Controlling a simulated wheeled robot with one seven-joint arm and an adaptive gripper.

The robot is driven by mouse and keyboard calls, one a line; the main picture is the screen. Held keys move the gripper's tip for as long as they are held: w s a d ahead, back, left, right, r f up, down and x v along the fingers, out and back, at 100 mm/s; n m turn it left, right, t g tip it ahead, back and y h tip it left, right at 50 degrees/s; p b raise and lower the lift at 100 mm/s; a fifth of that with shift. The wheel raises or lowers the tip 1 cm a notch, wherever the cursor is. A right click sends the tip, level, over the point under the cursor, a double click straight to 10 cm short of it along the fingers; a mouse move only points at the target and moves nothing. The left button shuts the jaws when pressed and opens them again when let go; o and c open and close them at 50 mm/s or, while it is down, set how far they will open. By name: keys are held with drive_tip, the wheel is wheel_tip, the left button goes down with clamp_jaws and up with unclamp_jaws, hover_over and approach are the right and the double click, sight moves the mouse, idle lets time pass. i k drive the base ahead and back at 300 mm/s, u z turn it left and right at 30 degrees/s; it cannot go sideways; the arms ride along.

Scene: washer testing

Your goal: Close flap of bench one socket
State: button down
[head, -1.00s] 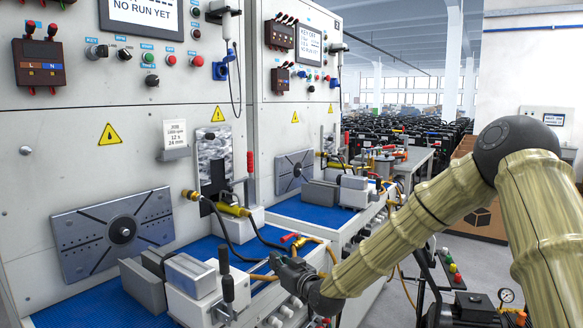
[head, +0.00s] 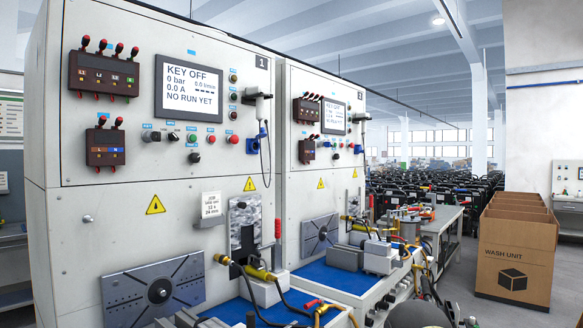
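The blue socket (head: 252,146) of bench one is on the upper panel, right of the red button and below a grey holder with a hanging black cable. A blue piece, seemingly its flap (head: 262,132), stands out from the socket at its upper right. It looks open, but it is small and the cable passes close by. My gripper is out of view. A dark rounded part at the bottom edge seems to be my arm.
Bench one's screen (head: 190,83) reads KEY OFF. Below are a slotted plate (head: 153,291), a brass fitting with hoses (head: 260,272) and a blue worktop. Bench two (head: 325,170) stands beyond. A cardboard box (head: 516,255) stands on the floor at right.

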sight(262, 134)
drive_tip(key=z, duration=2.2)
drive_tip(key=i, duration=1.85)
drive_tip(key=u, duration=3)
